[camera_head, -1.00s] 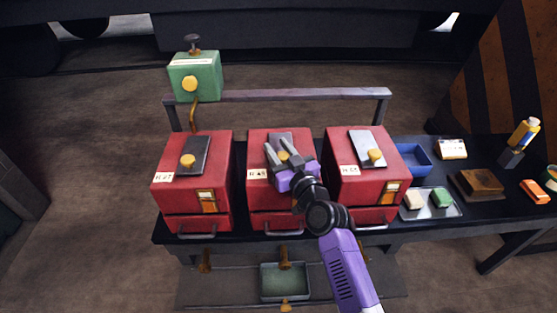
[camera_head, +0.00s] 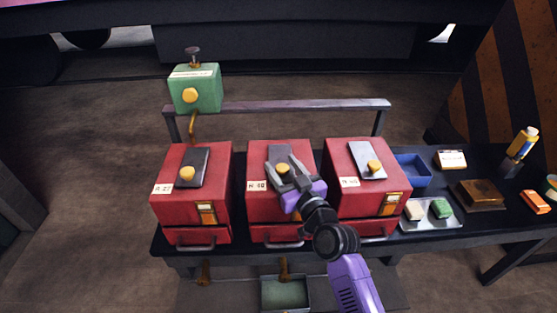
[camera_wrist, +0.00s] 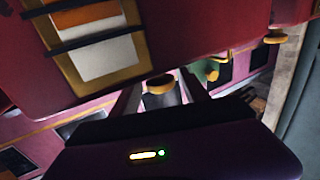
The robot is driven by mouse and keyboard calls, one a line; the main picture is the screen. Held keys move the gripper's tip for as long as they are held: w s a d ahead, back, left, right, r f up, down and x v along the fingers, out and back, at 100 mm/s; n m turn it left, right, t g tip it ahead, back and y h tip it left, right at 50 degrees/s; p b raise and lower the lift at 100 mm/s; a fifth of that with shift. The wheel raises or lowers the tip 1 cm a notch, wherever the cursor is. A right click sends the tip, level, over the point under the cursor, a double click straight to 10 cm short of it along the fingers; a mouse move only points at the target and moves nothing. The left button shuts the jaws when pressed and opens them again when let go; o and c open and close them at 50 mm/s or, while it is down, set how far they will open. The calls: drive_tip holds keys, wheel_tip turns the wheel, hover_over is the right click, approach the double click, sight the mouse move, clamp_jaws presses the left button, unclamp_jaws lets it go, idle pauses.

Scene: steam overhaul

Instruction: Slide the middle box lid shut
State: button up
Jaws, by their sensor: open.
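The middle box (camera_head: 262,207) is red, labelled H 40 or similar, with a drawer handle at its base. On its top lies a dark grey lid (camera_head: 280,152) with a round yellow knob (camera_head: 282,169). My gripper (camera_head: 281,168) reaches over the box from the front right, its two fingers apart on either side of the knob. In the wrist view the knob (camera_wrist: 160,83) shows between the open fingers (camera_wrist: 160,92); I see no clear contact. The fingers hide part of the lid and whether an opening lies beneath it.
Similar red boxes stand left (camera_head: 168,208) and right (camera_head: 395,187), each with a lid and yellow knob. A rail (camera_head: 290,106) and a green box (camera_head: 208,91) are behind. On the right are a blue tray (camera_head: 416,170) and a metal tray (camera_head: 432,223).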

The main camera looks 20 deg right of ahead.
drive_tip(key=shift+s+d, duration=0.2)
drive_tip(key=shift+s, duration=2.05)
